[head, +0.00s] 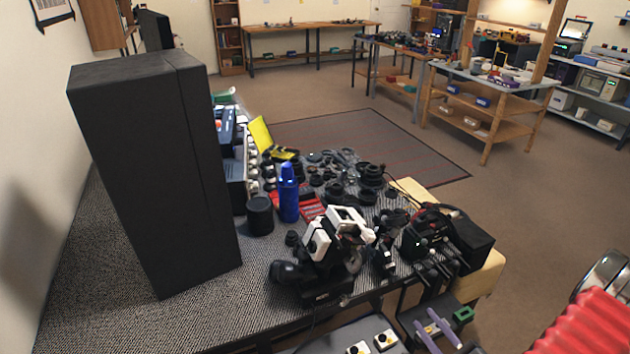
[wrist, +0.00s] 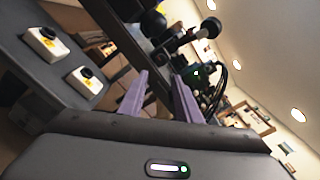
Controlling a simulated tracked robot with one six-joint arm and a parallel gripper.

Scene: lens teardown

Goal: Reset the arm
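My gripper (head: 437,330) shows at the bottom of the head view, low in front of the table's near edge. Its two purple fingers are spread apart with nothing between them. They also show in the wrist view (wrist: 160,76), tilted, with a clear gap. My gripper touches nothing that I can see. Most of my arm is out of view.
The dark textured table (head: 190,325) holds a tall black box (head: 155,170), a blue bottle (head: 288,197), a black-and-white device (head: 330,245) and many lens parts. Two white button boxes (wrist: 47,42) sit on a grey surface. Open floor (head: 545,220) lies right.

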